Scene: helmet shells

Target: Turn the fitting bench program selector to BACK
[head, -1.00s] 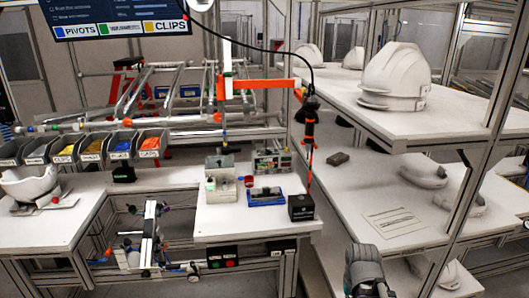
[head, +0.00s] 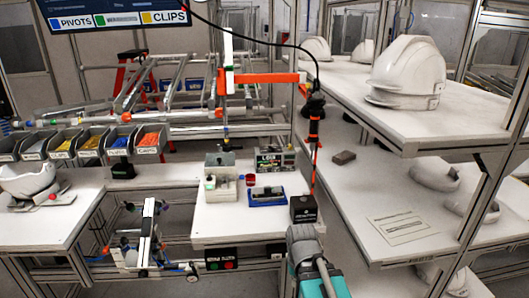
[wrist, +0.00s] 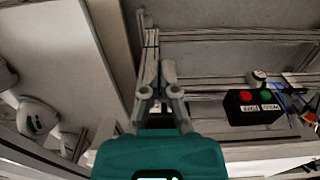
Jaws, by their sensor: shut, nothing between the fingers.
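I cannot make out for certain which part is the program selector, and no BACK marking is readable. The fitting bench (head: 225,223) has a black control box (head: 222,258) with a green and a red button under its front edge. This control box also shows at the right in the wrist view (wrist: 252,107), its labels too small to read. A second dark box (head: 277,250) hangs to its right, partly cut off by my arm. My gripper (head: 304,232) is shut and empty in front of the bench's right front corner. Its closed fingers show in the wrist view (wrist: 160,72).
A black cube (head: 303,208), a blue tray (head: 267,197) and grey fixtures (head: 221,180) stand on the bench. A shelf rack with white helmet shells (head: 408,72) is at right. A small round gauge-like part (head: 193,272) sits low, left of the control box.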

